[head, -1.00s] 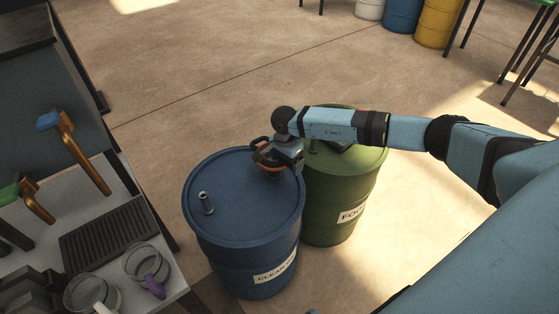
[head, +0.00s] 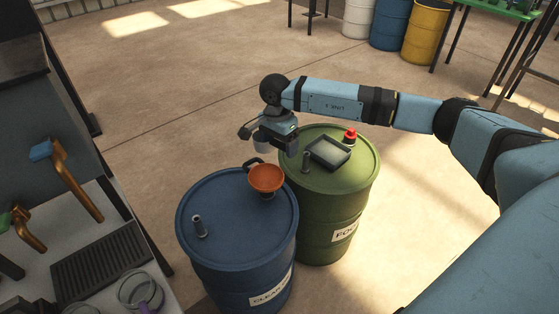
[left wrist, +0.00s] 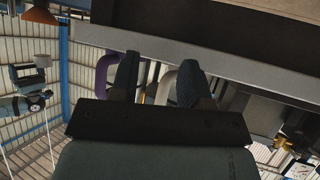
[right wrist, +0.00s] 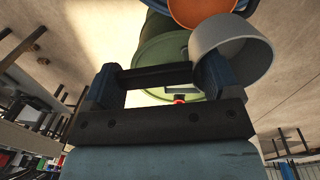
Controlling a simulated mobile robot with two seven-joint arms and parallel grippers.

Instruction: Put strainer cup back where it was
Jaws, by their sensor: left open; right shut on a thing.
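The grey strainer cup (head: 261,142) hangs at my right gripper (head: 278,140), above the far side of the blue drum (head: 225,225). In the right wrist view the cup (right wrist: 235,45) sits beside the right finger, with a dark bar, apparently its handle (right wrist: 155,76), between the fingertips. The orange funnel (head: 266,178) stands on the blue drum, below and apart from the cup. My left gripper (left wrist: 158,80) shows in the left wrist view, open, near a purple mug handle (left wrist: 103,75) and a pale mug handle (left wrist: 165,85).
The green drum (head: 335,215) stands beside the blue one, carrying a tray (head: 329,151), a red-capped item (head: 350,136) and a short pipe (head: 306,161). Another pipe (head: 199,226) stands on the blue drum. The bench (head: 110,205) at left holds a dark grate (head: 100,253) and mugs (head: 140,289).

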